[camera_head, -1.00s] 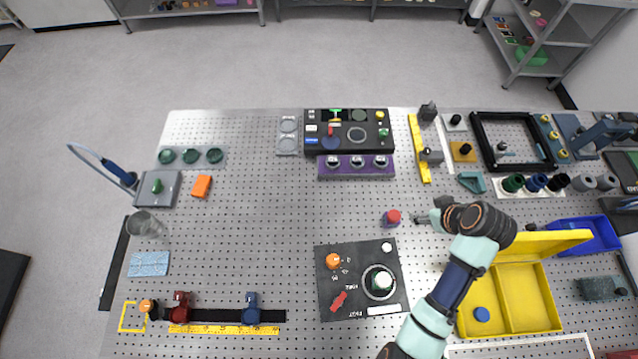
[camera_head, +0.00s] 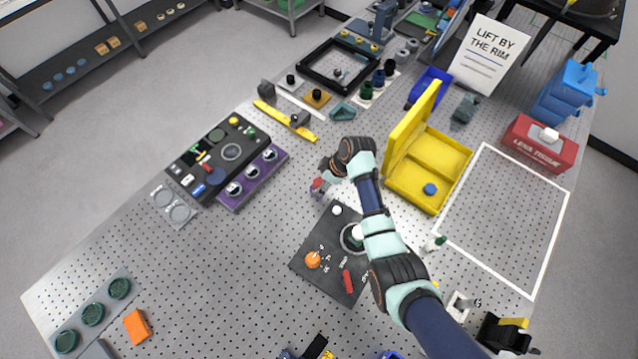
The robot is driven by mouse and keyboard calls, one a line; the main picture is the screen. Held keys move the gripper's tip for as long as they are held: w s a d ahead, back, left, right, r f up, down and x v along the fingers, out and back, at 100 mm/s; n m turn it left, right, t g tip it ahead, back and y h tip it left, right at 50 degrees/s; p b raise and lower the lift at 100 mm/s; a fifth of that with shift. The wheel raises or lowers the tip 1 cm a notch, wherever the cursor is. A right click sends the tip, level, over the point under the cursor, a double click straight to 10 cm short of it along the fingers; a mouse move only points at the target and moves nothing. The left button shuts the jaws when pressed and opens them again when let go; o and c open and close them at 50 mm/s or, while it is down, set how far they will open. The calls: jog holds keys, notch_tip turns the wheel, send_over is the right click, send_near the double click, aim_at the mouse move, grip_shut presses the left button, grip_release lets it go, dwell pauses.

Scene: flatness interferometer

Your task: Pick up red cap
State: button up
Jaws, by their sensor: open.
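The red cap (camera_head: 317,183) sits on a small purple base on the perforated table, just above the dark control panel. It looks small and is partly hidden by my gripper. My gripper (camera_head: 324,176) is open and close to the cap, reaching toward it from the right. I cannot tell whether the fingers are around the cap or beside it.
The dark panel (camera_head: 300,264) with an orange knob lies below. A purple rack (camera_head: 233,205) stands to the left. An open yellow case (camera_head: 426,165) with a blue disc stands to the right, close to my arm. A yellow bar (camera_head: 275,117) lies above.

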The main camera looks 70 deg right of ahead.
aim_at(320, 183)
jog(key=shift+w+f, duration=0.25)
jog(key=shift+f, duration=0.25)
jog(key=c, duration=0.8)
jog(key=shift+r, duration=0.15)
notch_tip(320, 183, up, 20)
jog(key=shift+w+a+f+p, duration=0.1)
jog(key=shift+p, duration=0.35)
